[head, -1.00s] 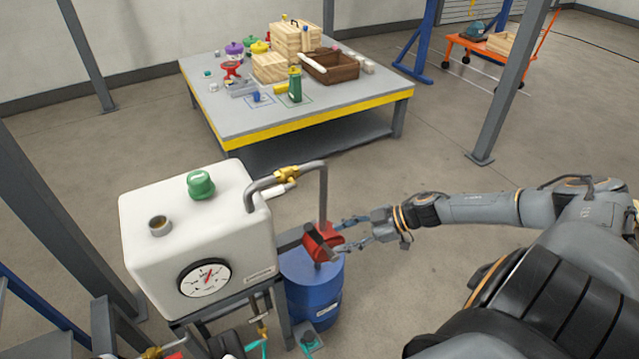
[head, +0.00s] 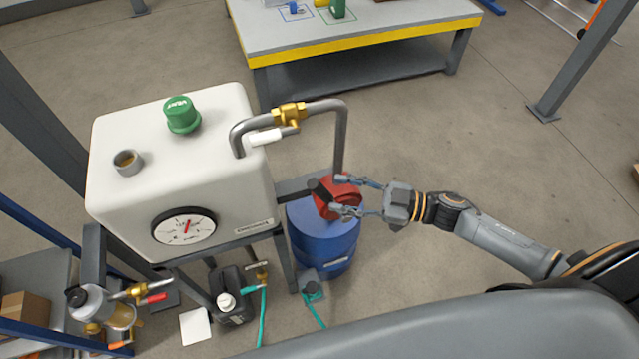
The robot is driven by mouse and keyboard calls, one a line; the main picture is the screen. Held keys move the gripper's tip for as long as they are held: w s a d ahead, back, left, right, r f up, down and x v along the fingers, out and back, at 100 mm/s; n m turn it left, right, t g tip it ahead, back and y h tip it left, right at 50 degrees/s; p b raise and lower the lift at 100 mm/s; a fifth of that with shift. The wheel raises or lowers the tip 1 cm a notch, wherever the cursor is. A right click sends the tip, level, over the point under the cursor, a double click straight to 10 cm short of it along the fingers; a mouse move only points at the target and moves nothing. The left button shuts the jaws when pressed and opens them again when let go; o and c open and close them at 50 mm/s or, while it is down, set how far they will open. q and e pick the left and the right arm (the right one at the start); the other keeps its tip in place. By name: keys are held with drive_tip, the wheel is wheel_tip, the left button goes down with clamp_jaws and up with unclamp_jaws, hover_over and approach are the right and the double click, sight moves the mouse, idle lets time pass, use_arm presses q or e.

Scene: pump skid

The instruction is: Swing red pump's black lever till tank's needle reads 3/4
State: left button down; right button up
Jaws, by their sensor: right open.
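The white tank (head: 140,195) stands left of centre. Its round gauge (head: 170,232) has a red needle pointing nearly straight up, slightly right; the scale marks are too small to read surely. The red pump (head: 345,192) sits on top of the blue drum (head: 328,240), under the grey pipe. A black part, seemingly its lever (head: 322,190), shows at the pump's left side; its full length is hard to make out. My right gripper (head: 341,194) is open, coming from the right, with one finger on each side of the pump; contact cannot be told. My left gripper is not in view.
A black canister (head: 230,300) and hoses are below the tank. A yellow-edged table (head: 370,50) stands behind. The floor to the right of the drum is clear.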

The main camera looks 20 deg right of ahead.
sight(325, 190)
drive_tip(key=x, duration=0.4)
drive_tip(key=shift+w+a+r+p, duration=0.1)
drive_tip(key=shift+w+a+p, duration=0.15)
drive_tip(key=shift+p, duration=0.1)
drive_tip(key=shift+w+a, duration=0.2)
drive_tip(key=shift+a, duration=0.05)
drive_tip(key=shift+w+a, duration=0.1)
drive_tip(key=shift+a, duration=0.2)
drive_tip(key=c, duration=0.8)
clamp_jaws()
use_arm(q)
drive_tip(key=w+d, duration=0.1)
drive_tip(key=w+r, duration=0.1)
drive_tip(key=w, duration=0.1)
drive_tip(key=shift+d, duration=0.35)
